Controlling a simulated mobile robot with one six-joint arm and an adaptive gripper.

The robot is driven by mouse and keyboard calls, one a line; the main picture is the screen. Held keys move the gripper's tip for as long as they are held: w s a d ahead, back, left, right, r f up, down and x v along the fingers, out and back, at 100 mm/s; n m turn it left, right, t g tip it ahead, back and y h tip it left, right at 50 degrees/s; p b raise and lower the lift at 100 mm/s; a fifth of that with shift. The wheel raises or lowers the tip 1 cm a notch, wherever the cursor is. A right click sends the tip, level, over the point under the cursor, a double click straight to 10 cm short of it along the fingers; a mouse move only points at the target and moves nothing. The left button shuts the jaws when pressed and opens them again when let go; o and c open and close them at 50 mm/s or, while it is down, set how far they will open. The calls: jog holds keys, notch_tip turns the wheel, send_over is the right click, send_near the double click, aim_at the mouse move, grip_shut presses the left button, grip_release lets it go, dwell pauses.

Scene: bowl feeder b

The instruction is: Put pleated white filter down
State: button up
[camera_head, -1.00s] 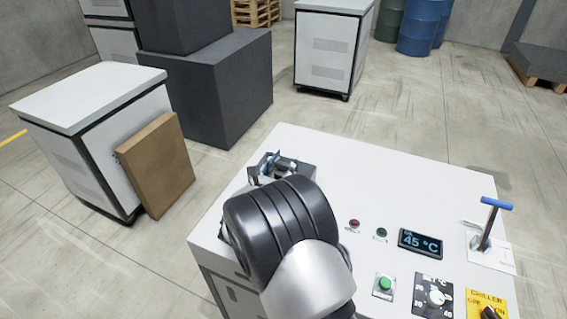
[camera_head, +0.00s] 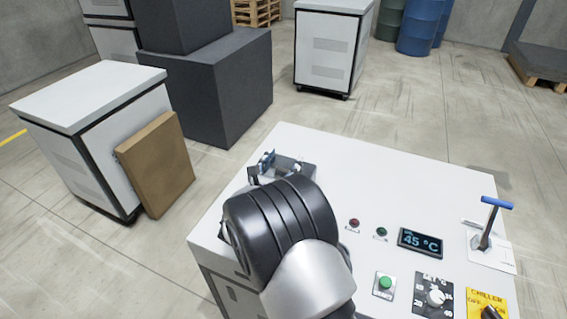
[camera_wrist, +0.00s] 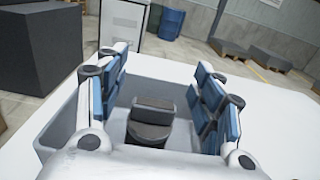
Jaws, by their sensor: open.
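My gripper (camera_wrist: 161,78) is open in the wrist view, with its blue-padded fingers spread wide on the left and right and nothing held between the pads. Between and beyond the fingers is a grey open tray (camera_wrist: 172,91) set on the white bench top. In it, below the fingers, is a dark grey block-like thing with a round front (camera_wrist: 152,122). I cannot make out a pleated white filter in either view. In the head view my gripper (camera_head: 265,160) is mostly hidden behind my wrist, and part of the grey tray (camera_head: 299,168) shows beside it.
The white bench top (camera_head: 380,175) is clear behind the tray. To the right are a green button (camera_head: 386,283), a temperature display (camera_head: 420,242) and a blue-handled lever (camera_head: 493,203). A white cabinet (camera_head: 90,95) with a leaning brown board (camera_head: 158,165) stands left of the bench.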

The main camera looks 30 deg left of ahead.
jog(key=s+d+r+p, duration=0.1)
jog(key=s+p, duration=0.2)
jog(key=s, duration=0.9)
jog(key=shift+d, duration=0.15)
